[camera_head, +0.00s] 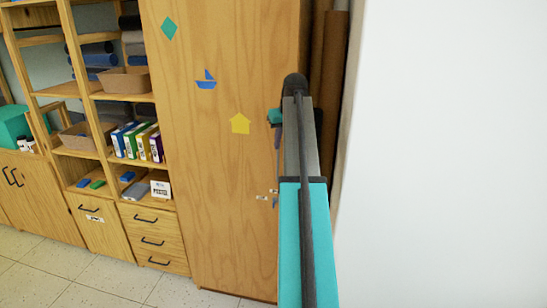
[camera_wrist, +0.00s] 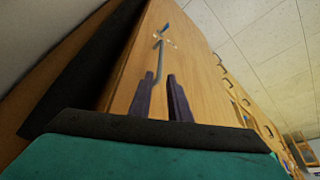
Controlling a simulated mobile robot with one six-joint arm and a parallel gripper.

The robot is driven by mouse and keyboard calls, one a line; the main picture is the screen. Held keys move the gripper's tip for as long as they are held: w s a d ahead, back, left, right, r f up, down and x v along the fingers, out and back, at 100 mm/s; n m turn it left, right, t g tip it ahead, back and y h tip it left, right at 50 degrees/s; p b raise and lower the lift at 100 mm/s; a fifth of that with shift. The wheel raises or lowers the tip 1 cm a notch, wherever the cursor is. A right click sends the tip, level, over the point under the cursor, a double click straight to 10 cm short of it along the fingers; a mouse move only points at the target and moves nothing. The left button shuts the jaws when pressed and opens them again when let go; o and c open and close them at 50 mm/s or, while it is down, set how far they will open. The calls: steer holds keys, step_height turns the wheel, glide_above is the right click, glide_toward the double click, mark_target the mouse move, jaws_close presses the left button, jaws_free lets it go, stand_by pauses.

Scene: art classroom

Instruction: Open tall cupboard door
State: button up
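The tall cupboard door (camera_head: 215,150) is a plain wooden panel with a green diamond, a blue boat and a yellow house on it. It looks shut. In the wrist view the door (camera_wrist: 190,60) slants away, with a grey bar handle (camera_wrist: 158,62) near its edge. The handle also shows in the head view (camera_head: 277,160), partly hidden by my arm. My gripper (camera_wrist: 160,76) is open, its two dark fingers apart near one end of the handle. The handle appears between the fingertips; I cannot tell whether they touch it.
Open shelves (camera_head: 100,95) with boxes and books, and drawers (camera_head: 152,240), stand left of the cupboard. Brown rolls (camera_head: 333,60) stand at its right. A white wall (camera_head: 450,150) fills the right side. Tiled floor (camera_head: 110,280) shows in front.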

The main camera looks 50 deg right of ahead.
mark_target(278, 155)
steer(key=shift+p+x, duration=1.05)
steer(key=shift+x, duration=3.45)
jaws_close()
steer(key=shift+a+r, duration=0.1)
steer(key=shift+a, duration=0.2)
steer(key=shift+d, duration=0.1)
